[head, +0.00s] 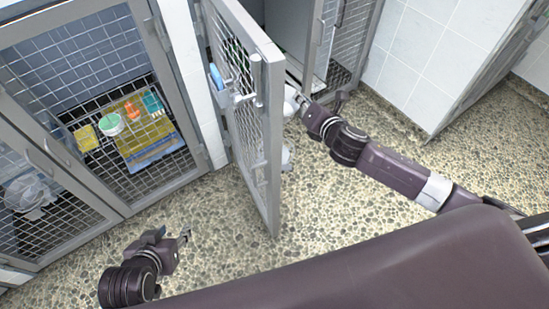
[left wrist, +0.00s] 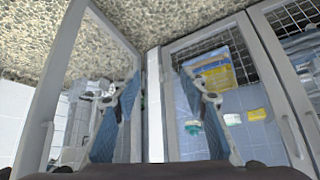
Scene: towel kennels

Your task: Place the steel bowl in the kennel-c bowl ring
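I cannot clearly make out the steel bowl or a bowl ring in either view. My right gripper (head: 293,98) reaches behind the open mesh door (head: 268,135) in the head view. A small pale, shiny shape shows at its tip, partly hidden by the door. I cannot tell whether it is the bowl, or whether the fingers hold it. My left gripper (head: 186,236) is low over the floor, in front of the closed kennels. The left wrist view shows its two fingers (left wrist: 160,78) spread apart with nothing between them.
The closed left kennel (head: 187,165) holds a white-and-green tub (head: 111,124), a yellow block (head: 87,138), an orange item (head: 132,110) and a yellow mat (head: 140,138). A blue item (head: 217,77) is on the open door. Pebbled floor (head: 340,230) is clear at right.

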